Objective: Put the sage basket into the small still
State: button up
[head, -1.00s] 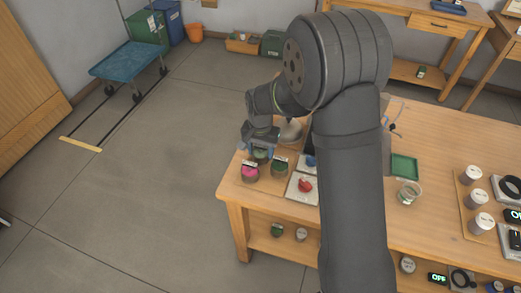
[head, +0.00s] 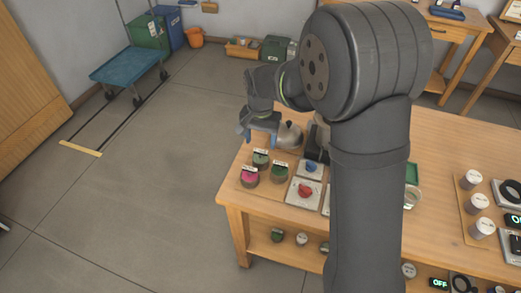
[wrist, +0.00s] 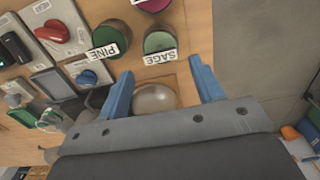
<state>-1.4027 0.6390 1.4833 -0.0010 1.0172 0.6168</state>
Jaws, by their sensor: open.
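The sage basket (head: 261,158) is a round pale-green-topped pot with a SAGE tag, standing on the table's left part. In the wrist view the sage basket (wrist: 160,42) is just beyond my fingertips, apart from them. A silver domed vessel (head: 291,136) with a dark knob, seemingly the small still, stands behind the baskets. In the wrist view its rounded silver top (wrist: 155,97) shows between my fingers. My gripper (head: 260,129) has blue fingers and hangs above the table's left edge. In the wrist view my gripper (wrist: 161,68) is open and empty.
The green PINE basket (head: 280,171) and a pink-topped basket (head: 249,177) stand close to the sage basket. Panels with a red knob (head: 305,190) and a blue knob (head: 311,166) are to their right. The table's left edge is near, with clear floor beyond.

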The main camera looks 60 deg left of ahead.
notch_tip(320, 180, up, 3)
jog(key=shift+o, duration=0.7)
jog(key=shift+r, duration=0.55)
notch_tip(320, 180, up, 7)
send_over(261, 151)
jog(key=f, duration=1.1)
jog(key=shift+s+d+f, duration=0.25)
jog(key=shift+s+d, duration=0.05)
jog(key=shift+d, duration=0.05)
jog(key=shift+w+a+f, duration=0.1)
jog(key=shift+a+f, duration=0.1)
jog(key=shift+f, duration=1.2)
jog(key=shift+w+a+f, duration=0.1)
jog(key=shift+a+f, duration=0.05)
jog(key=shift+f, duration=1.25)
jog(key=c, duration=1.2)
